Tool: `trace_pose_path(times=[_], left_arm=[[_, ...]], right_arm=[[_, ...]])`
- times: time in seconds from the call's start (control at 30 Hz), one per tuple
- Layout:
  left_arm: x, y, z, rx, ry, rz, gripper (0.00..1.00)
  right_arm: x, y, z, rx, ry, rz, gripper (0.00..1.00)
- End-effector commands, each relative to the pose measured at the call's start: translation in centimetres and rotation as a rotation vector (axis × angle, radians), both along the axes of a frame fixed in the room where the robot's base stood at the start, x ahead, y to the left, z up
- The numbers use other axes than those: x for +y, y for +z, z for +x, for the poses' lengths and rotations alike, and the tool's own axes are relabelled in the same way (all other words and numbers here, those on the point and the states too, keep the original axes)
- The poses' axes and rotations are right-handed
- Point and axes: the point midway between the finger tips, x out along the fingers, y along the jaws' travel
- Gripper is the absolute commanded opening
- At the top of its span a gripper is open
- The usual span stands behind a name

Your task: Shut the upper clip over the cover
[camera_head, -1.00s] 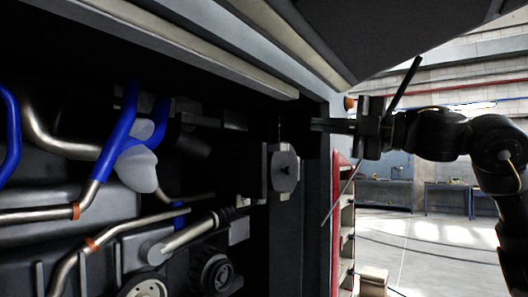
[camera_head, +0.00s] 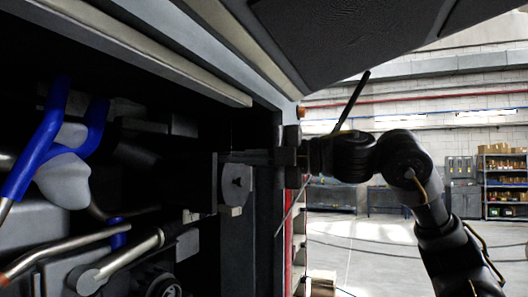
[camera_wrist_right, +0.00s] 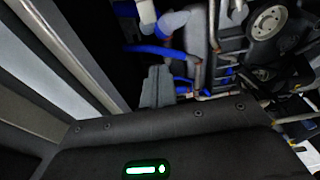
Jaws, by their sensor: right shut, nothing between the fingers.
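A dark box-shaped housing (camera_head: 203,185) stands at the right end of the engine bay in the head view. A grey plate with a rounded outline and a dark centre mark (camera_head: 237,186) is on its right side and looks like the cover. My right gripper (camera_head: 226,157) is shut and empty, its fingers pointing left across the top edge of that plate. Whether they touch it I cannot tell. The upper clip cannot be made out there. In the right wrist view the shut grey fingers (camera_wrist_right: 156,88) point up into the bay. My left gripper is not in view.
Blue hoses (camera_head: 45,140), a pale reservoir (camera_head: 64,182) and metal pipes (camera_head: 125,258) fill the bay on the left. The dark bay frame (camera_head: 265,220) rises close beside my right wrist. A raised dark panel (camera_head: 350,35) hangs above. Workshop floor (camera_head: 385,255) is open at right.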

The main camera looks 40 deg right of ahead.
Motion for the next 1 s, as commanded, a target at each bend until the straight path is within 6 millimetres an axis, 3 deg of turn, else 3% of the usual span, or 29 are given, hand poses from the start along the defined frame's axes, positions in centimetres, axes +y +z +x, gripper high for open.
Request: trace_pose_path(times=[0.2,0.3,0.5,1.0], left_arm=[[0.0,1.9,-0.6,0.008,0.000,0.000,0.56],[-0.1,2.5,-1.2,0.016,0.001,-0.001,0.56],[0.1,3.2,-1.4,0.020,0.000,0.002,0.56],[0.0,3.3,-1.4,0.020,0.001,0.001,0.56]], right_arm=[[2.9,0.3,3.4,0.003,0.001,-0.001,0.00],[1.1,0.3,4.0,0.003,-0.006,0.003,0.00],[-0.6,0.1,4.6,0.002,-0.004,0.001,0.00],[-1.0,0.0,4.8,0.000,0.001,0.001,0.00]])
